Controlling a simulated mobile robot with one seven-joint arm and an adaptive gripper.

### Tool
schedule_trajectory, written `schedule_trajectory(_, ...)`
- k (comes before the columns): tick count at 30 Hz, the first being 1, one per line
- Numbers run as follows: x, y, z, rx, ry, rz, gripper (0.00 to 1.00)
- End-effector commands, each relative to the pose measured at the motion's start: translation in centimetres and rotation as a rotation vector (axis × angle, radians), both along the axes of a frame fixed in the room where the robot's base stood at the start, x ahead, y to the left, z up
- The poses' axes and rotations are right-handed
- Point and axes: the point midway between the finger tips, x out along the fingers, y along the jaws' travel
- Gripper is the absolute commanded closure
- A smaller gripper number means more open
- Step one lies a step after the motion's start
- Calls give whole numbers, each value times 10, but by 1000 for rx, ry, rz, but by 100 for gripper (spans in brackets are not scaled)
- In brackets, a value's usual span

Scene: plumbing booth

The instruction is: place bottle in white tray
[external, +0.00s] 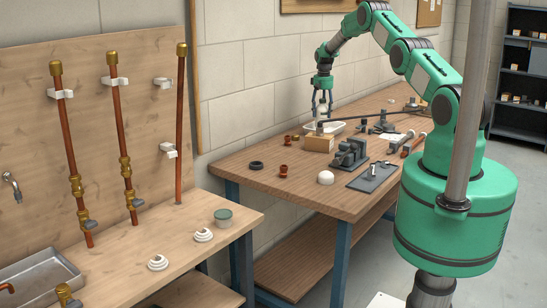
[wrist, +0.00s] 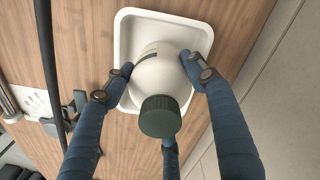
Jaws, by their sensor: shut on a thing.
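A white bottle (wrist: 160,75) with a dark green ribbed cap (wrist: 160,117) is held between the blue fingers of my gripper (wrist: 158,66) in the wrist view. The fingers press on its sides, and the cap end points toward the camera. The white tray (wrist: 127,27) lies on the wooden table behind the bottle, which covers much of the tray's inside. In the external view my gripper (external: 322,106) points down over the white tray (external: 338,125), near its left end. The bottle is small and partly hidden there. I cannot tell whether it touches the tray.
A cardboard-coloured box (external: 318,143) stands just in front of the tray. A long dark rod (external: 370,116) passes close by the tray. A dark vise-like tool (external: 351,153), a white dome (external: 326,177) and small copper fittings lie nearer the table's front. The wall is close behind.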

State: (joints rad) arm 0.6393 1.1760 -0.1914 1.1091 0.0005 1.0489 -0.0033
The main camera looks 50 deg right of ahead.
Motion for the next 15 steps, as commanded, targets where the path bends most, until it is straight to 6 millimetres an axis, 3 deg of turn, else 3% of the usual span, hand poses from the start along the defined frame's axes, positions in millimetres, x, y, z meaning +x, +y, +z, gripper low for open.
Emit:
schedule_trajectory(5, 0, 0, -1, -1, -1, 0, 86)
schedule_trajectory(15, 0, 0, -33, 0, 0, 0, 86)
